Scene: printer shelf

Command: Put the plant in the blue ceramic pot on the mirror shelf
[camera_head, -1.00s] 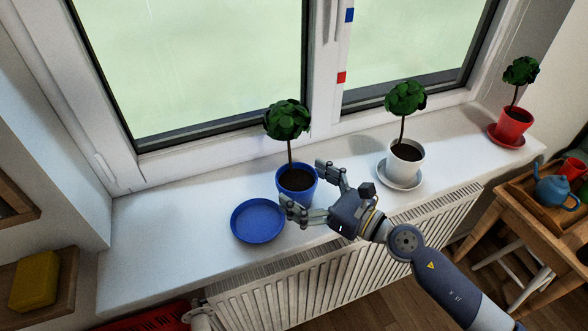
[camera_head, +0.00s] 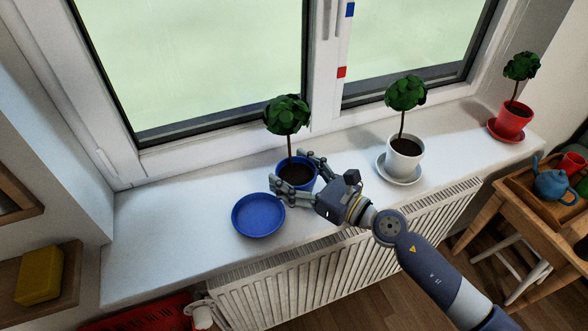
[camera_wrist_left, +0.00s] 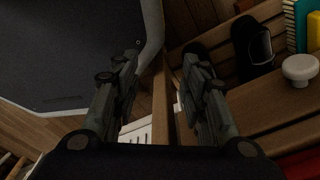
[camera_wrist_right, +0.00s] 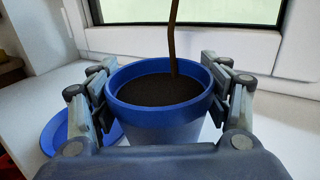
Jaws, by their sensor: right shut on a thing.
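The plant in the blue pot (camera_head: 297,177) is a small round-topped tree standing upright on the white windowsill. My right gripper (camera_head: 296,174) is shut on the pot, one finger on each side of its rim. In the right wrist view the blue pot (camera_wrist_right: 160,113) fills the space between the fingers, with dark soil and a thin stem. An empty blue saucer (camera_head: 258,214) lies left of the pot. My left gripper (camera_wrist_left: 160,85) shows only in the left wrist view, open and empty. I cannot tell which surface is the mirror shelf.
A plant in a white pot (camera_head: 405,160) and one in a red pot (camera_head: 511,121) stand on saucers to the right. A radiator (camera_head: 350,245) is below the sill (camera_head: 165,225). A wooden shelf (camera_head: 70,280) with a yellow block (camera_head: 39,275) is at left. The sill's left part is clear.

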